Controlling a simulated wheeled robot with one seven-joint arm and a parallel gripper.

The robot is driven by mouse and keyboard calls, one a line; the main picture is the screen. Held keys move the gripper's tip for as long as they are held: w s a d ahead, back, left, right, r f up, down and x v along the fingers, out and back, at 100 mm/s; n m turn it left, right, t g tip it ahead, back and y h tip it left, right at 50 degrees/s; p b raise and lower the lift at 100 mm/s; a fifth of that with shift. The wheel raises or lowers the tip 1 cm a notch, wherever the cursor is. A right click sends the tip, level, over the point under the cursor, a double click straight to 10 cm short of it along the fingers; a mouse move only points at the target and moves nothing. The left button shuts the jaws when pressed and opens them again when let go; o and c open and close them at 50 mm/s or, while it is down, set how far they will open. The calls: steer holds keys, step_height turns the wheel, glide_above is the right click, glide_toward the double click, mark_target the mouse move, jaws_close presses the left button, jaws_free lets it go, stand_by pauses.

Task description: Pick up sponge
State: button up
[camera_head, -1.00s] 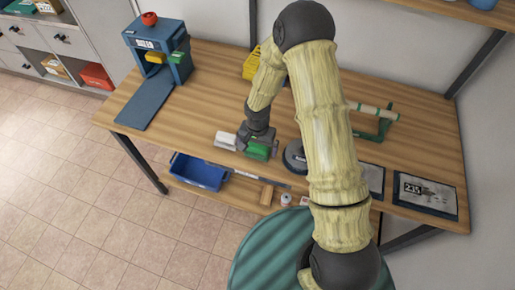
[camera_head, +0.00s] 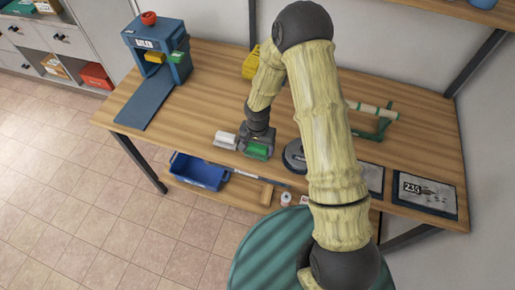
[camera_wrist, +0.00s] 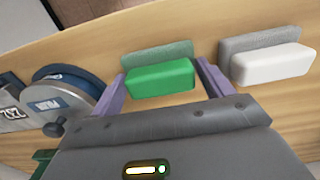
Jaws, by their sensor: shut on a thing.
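A green sponge (camera_head: 257,151), a small block, is near the front edge of the wooden table. In the wrist view the green sponge (camera_wrist: 160,78) is between my purple fingers, with a duller green-grey pad or layer behind it. My gripper (camera_head: 257,146) points down at it and is shut on it; in the wrist view my gripper (camera_wrist: 163,84) has one finger at each end of the block. I cannot tell whether it is clear of the table. A similar white block (camera_wrist: 270,66) is just beside it, apart from my fingers; it also shows in the head view (camera_head: 225,140).
A dark round device (camera_head: 294,156) stands close on the right of my gripper. A blue machine (camera_head: 157,52) is at the table's left end, and a green stand with a roll (camera_head: 372,122) is at the right. A blue bin (camera_head: 199,172) sits on the lower shelf.

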mark_target(257, 145)
step_height(257, 145, up, 10)
steer(key=shift+r+b, duration=0.1)
steer(key=shift+b, duration=0.65)
